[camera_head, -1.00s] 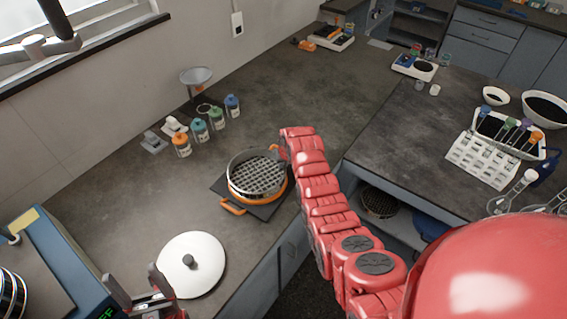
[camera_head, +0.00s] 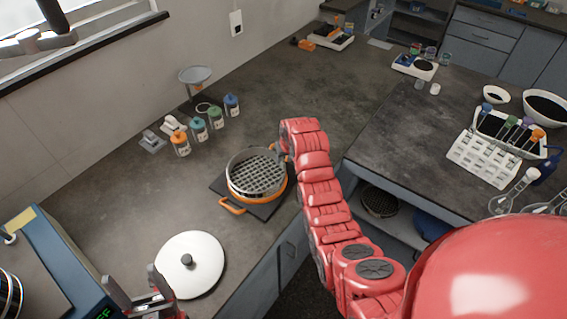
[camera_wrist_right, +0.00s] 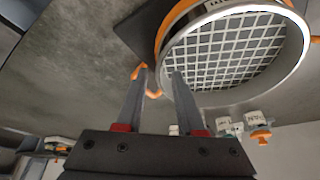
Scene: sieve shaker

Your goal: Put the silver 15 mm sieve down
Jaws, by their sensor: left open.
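The silver sieve (camera_head: 257,171), with a square mesh, sits level on an orange ring (camera_head: 277,196) above a dark square plate (camera_head: 221,184) on the counter. It also shows large in the right wrist view (camera_wrist_right: 302,62). My right gripper (camera_wrist_right: 160,71) is at the sieve's right edge in the head view. Its two fingers stand apart, with counter and an orange handle (camera_wrist_right: 151,94) visible between them. One finger overlaps the sieve's wall in that view; whether it touches is unclear. My left gripper (camera_head: 136,281) is open and empty at lower left, near the white lid.
A white round lid (camera_head: 207,262) with a dark knob lies left of the plate. A blue machine (camera_head: 60,262) stands at lower left. Several capped bottles (camera_head: 199,133) stand behind the sieve. A test-tube rack (camera_head: 487,157) is on the right counter.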

